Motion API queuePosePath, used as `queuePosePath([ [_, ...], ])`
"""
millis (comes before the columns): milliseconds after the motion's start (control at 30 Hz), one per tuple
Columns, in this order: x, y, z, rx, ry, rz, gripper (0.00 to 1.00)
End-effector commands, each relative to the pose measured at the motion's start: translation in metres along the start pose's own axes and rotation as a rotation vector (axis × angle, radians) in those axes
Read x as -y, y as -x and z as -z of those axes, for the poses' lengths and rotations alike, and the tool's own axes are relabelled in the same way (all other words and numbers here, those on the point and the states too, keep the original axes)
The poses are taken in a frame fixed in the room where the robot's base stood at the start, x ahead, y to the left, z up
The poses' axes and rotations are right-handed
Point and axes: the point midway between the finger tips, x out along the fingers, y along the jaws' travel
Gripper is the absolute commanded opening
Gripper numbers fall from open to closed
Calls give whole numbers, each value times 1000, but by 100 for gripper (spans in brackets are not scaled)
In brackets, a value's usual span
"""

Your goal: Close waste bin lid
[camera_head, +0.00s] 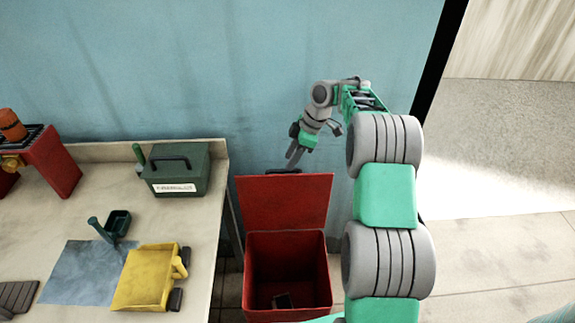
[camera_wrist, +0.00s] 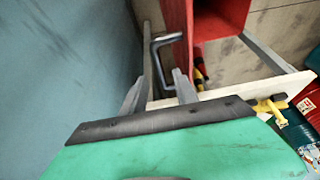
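The red waste bin (camera_head: 288,245) stands on the floor beside the table. Its red lid (camera_head: 286,200) is open and stands up at the back, towards the blue wall. A dark handle (camera_head: 283,171) is on the lid's upper edge; it also shows as a bent bar in the wrist view (camera_wrist: 165,39), beside the red lid (camera_wrist: 177,18). My gripper (camera_head: 292,158) is just above the handle, pointing down. In the wrist view its two fingers (camera_wrist: 160,88) are apart with nothing held between them. The handle appears beyond the fingertips; whether they touch it, I cannot tell.
The blue wall (camera_head: 270,70) is close behind the lid. Open floor (camera_head: 490,250) is to the right.

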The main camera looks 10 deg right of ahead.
Motion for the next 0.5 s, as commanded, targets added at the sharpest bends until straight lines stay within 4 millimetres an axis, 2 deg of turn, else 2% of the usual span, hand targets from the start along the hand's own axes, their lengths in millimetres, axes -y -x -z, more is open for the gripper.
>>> queuePosePath([
  [33,1,-10,1,0,-1,3,35],
  [200,0,-33,0,0,-3,1,35],
  [500,0,-39,0,1,-3,-1,35],
])
